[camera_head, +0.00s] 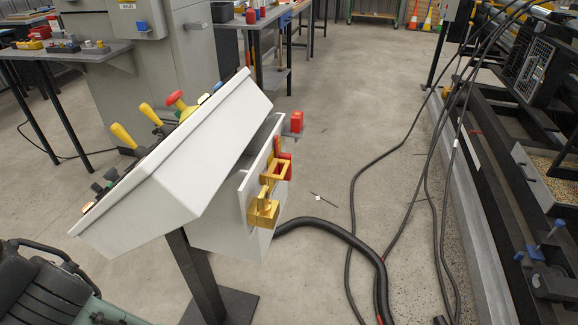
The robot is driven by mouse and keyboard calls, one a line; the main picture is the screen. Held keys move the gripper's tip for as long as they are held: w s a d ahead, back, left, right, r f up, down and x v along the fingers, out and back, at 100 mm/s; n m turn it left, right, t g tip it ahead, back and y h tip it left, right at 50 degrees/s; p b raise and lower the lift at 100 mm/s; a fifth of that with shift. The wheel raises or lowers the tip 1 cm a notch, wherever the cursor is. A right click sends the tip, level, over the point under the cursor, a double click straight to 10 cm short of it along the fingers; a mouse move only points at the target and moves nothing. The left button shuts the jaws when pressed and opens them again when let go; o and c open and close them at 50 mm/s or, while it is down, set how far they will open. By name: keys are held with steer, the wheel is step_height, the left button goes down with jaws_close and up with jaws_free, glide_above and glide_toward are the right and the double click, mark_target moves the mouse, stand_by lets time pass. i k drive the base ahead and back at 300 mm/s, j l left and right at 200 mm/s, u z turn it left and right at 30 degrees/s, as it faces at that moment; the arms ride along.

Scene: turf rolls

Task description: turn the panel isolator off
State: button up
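A light grey control console (185,150) stands tilted on a dark post at the centre-left. On the side panel (245,190) below its sloped top are yellow and red fittings, seen at a steep angle. One is a yellow frame (270,178) with a red part (287,165) behind it. A yellow block (263,212) sits below it. A separate red block (296,122) stands out at the panel's upper far corner. I cannot tell which of these is the isolator handle, nor its position. My gripper is not in view.
Yellow levers (124,136) and a red knob (175,97) stick up from the console top. A thick black hose (345,232) and cables cross the floor right of it. Dark machinery (510,120) lines the right. Bare floor (330,140) lies between. A black seat-like shape (40,285) fills the lower left.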

mark_target(278, 170)
steer(key=i+l+z, duration=0.1)
steer(key=l, duration=0.25)
steer(key=i+l, duration=0.1)
steer(key=l, duration=0.2)
steer(key=i+l+z, duration=0.15)
steer(key=l, duration=0.2)
steer(key=i+l+z, duration=0.1)
steer(key=l, duration=0.2)
